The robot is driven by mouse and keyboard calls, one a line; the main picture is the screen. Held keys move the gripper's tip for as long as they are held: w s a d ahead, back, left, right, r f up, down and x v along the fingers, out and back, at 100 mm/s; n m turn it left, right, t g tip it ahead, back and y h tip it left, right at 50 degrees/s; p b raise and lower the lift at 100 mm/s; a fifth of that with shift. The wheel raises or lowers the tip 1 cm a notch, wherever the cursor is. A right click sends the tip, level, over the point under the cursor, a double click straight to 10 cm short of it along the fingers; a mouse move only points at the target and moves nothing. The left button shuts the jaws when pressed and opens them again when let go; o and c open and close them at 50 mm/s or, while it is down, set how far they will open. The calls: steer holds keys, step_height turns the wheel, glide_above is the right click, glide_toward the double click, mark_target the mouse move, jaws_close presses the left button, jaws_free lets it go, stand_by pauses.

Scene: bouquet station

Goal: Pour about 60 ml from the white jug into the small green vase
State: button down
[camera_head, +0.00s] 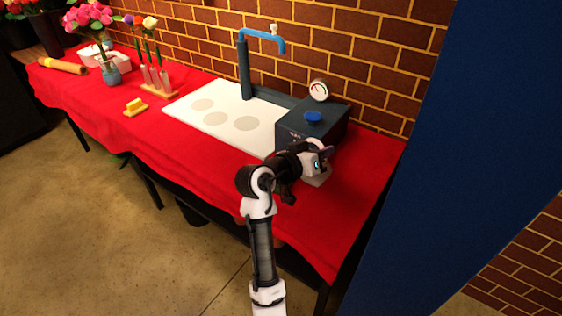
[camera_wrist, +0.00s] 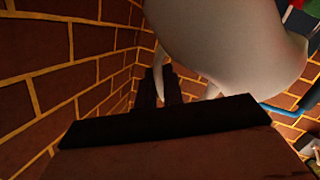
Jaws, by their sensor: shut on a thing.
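The white jug (camera_wrist: 230,40) fills the top of the wrist view, close to the camera, its pale rounded body cut off by the frame's upper edge. My gripper (camera_wrist: 165,95) is shut on it; a thin pale part like its handle comes down to the dark fingers. In the head view my gripper (camera_head: 322,160) is at the right end of the table, in front of the dark box. A pale patch of what seems to be the jug (camera_head: 318,179) shows just below it; the rest is hidden. I cannot make out a small green vase in either view.
A dark box with a gauge (camera_head: 319,90) and blue knob (camera_head: 313,117) stands beside a white board (camera_head: 228,117) and blue tap (camera_head: 262,34). Stem tubes (camera_head: 155,78), a yellow block (camera_head: 135,107) and a flower vase (camera_head: 112,75) are further left. A blue panel (camera_head: 455,150) bounds the right.

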mark_target(329, 171)
steer(key=shift+w+a+r+n+p, duration=0.3)
steer(key=shift+a+r+n+p, duration=0.25)
steer(key=shift+r+p, duration=0.25)
stand_by(1.6)
steer(key=shift+w+a+f+n+h, duration=0.15)
steer(key=shift+w+n+h, duration=0.1)
steer(key=shift+h, duration=0.15)
stand_by(0.4)
steer(key=shift+s, duration=0.1)
steer(key=d+f+m+b, duration=0.1)
steer(key=b, duration=0.1)
steer(key=s+f+m+y+b, duration=0.1)
steer(key=f+b, duration=0.1)
steer(key=shift+s+d, duration=0.2)
steer(key=shift+d, duration=0.15)
steer(key=shift+s+d+f+m+y+b, duration=0.1)
steer(key=shift+d+f+m+y+b, duration=0.2)
steer(key=shift+m, duration=0.2)
steer(key=shift+r, duration=0.15)
steer(key=shift+s+d+f+m+b, duration=0.15)
steer(key=shift+f+m+b, duration=0.25)
steer(key=shift+f+b, duration=0.2)
steer(key=shift+s+d+f+m+b, duration=0.1)
steer(key=shift+d+f+m+b, duration=0.05)
steer(key=shift+f+m+b, duration=0.35)
steer(key=shift+s+d+f+y+b, duration=0.1)
steer(key=shift+d+f+y+b, duration=0.05)
steer(key=shift+y+b, duration=0.2)
